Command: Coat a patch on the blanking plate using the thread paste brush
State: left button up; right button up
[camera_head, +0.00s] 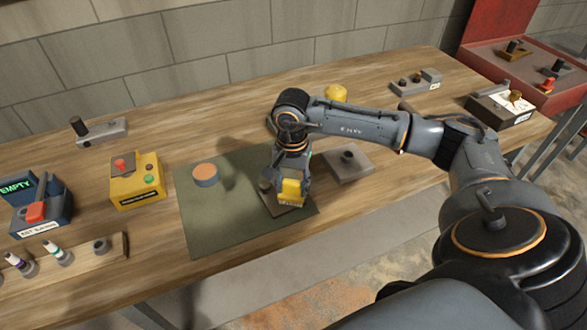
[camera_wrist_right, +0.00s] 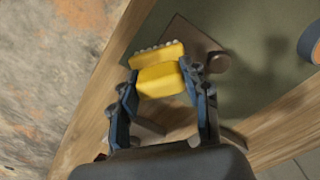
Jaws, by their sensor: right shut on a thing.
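My right gripper (camera_head: 291,180) is shut on a yellow block-shaped thing, which looks like the thread paste brush (camera_head: 292,192). In the right wrist view the brush (camera_wrist_right: 160,75) sits between the two fingers (camera_wrist_right: 160,92), with a row of pale tufts along its far edge. Just beyond the tufts lies a flat brown plate with a small round knob, which looks like the blanking plate (camera_wrist_right: 185,32). In the head view this plate (camera_head: 285,201) lies on the green mat, partly hidden by the gripper. I cannot tell whether the brush touches it. My left gripper is not in view.
A round tub with an orange top (camera_head: 206,172) stands on the green mat (camera_head: 230,220). A grey plate with a knob (camera_head: 348,168) lies to the right. A yellow button box (camera_head: 136,183) and a blue box (camera_head: 40,212) stand left. The mat's front strip is clear.

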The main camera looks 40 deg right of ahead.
jog(key=shift+w+d+b, duration=0.2)
jog(key=shift+w+b, duration=0.4)
jog(key=shift+w, duration=0.8)
jog(key=shift+w+d+b, duration=0.2)
jog(key=shift+w+b, duration=0.5)
jog(key=shift+w, duration=0.55)
jog(key=shift+w+d+r, duration=0.15)
jog(key=shift+w, duration=0.25)
jog(key=shift+d+r+b, duration=0.1)
jog(key=shift+b, duration=0.2)
